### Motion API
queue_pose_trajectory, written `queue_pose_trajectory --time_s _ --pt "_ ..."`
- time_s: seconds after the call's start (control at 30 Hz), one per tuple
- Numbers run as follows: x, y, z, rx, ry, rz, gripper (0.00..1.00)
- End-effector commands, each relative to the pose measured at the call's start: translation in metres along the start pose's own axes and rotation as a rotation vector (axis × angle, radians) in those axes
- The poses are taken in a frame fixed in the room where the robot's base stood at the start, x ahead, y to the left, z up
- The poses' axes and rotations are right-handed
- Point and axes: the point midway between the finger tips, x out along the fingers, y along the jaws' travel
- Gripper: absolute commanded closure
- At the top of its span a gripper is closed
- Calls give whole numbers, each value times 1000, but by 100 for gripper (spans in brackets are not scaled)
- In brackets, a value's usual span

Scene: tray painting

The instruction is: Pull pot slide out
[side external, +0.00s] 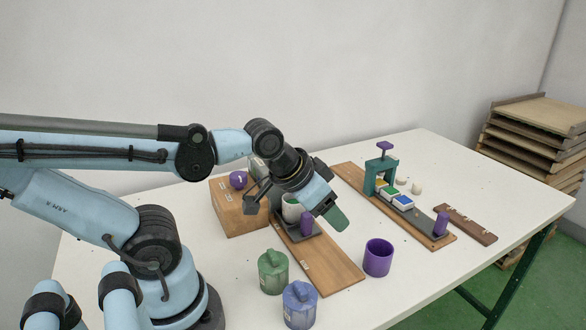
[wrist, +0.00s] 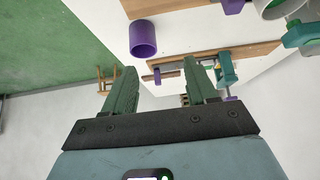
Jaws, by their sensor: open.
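The pot slide (side external: 313,231) is a dark plate on a wooden board (side external: 335,272), with an upright purple handle (side external: 307,224) at its near end. A whitish pot (side external: 291,209) stands behind the handle, partly hidden by my wrist. My gripper (side external: 335,217) is in the air beside and to the right of the handle, its green fingers pointing down and right. In the wrist view my gripper (wrist: 159,64) has its fingers spread with nothing held between them. The handle (wrist: 232,5) shows at the top edge, outside the fingers, next to the pot (wrist: 277,9).
A purple cup (side external: 378,258) stands right of the board. A wooden box (side external: 232,212) is at left. A second board carries a teal press (side external: 372,178), paint blocks and another purple handle (side external: 441,223).

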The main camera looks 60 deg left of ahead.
Motion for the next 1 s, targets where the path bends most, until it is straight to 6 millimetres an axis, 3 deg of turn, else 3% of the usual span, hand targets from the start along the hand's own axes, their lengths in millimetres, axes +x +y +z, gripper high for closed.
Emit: queue_pose_trajectory --time_s 0.47,0.63,0.77,1.0 --pt "0 0 0 -1 -1 -1 43" --pt "-1 -4 -2 0 -21 -8 66" --pt "-2 -19 -10 3 -110 -32 66" --pt "-5 -66 -25 7 -385 -50 66"
